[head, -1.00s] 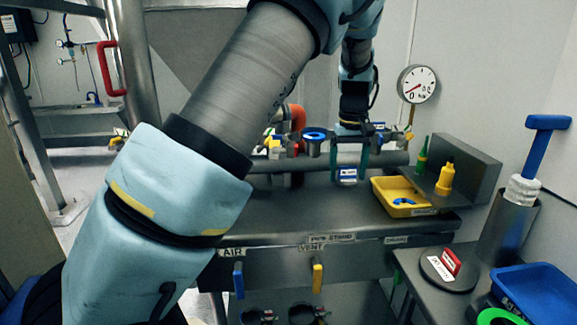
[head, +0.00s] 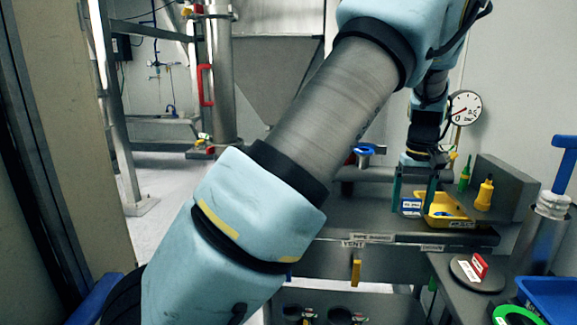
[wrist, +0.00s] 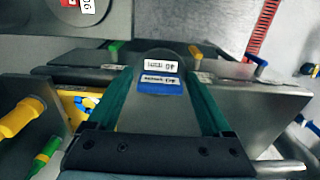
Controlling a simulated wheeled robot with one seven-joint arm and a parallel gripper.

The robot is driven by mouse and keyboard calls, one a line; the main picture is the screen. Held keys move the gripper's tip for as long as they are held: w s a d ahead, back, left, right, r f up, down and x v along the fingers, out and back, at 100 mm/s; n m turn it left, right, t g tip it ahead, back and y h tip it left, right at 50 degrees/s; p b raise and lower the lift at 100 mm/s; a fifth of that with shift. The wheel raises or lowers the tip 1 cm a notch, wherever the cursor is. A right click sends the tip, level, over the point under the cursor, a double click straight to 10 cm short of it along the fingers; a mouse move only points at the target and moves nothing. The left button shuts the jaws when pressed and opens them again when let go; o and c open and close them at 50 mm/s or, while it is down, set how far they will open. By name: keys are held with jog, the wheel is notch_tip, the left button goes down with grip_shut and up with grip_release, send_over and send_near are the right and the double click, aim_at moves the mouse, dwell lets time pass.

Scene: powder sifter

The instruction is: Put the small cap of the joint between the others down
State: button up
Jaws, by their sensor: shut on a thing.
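My gripper (head: 412,207) points down with its two green fingers over the grey bench, just left of the yellow tray (head: 458,223). In the wrist view, the fingers of my gripper (wrist: 158,78) are shut on a grey, round-edged piece with a white label and a blue label, seemingly the small cap (wrist: 158,67). In the head view, only a blue and white labelled part of the cap (head: 410,205) shows between the fingers. I cannot tell whether it touches the bench. A blue-rimmed pipe part (head: 366,152) stands behind, left of the gripper.
The yellow tray holds blue pieces. A grey block (head: 508,185) with yellow and green bottles (head: 484,193) stands right of it. A pressure gauge (head: 465,107) is on the wall. A side table with a blue bin (head: 548,295) is at the lower right.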

jog(key=shift+s, duration=0.4)
jog(key=w+a+f, duration=0.1)
jog(key=a+f, duration=0.5)
jog(key=a, duration=0.7)
jog(key=w+a+f+n, duration=0.15)
jog(key=a+f, duration=0.45)
jog(key=a, duration=0.8)
jog(key=w+a+f, duration=0.2)
jog(key=a+f, duration=0.4)
jog(key=a, duration=0.7)
jog(key=s+f, duration=0.5)
jog(key=shift+f, duration=0.35)
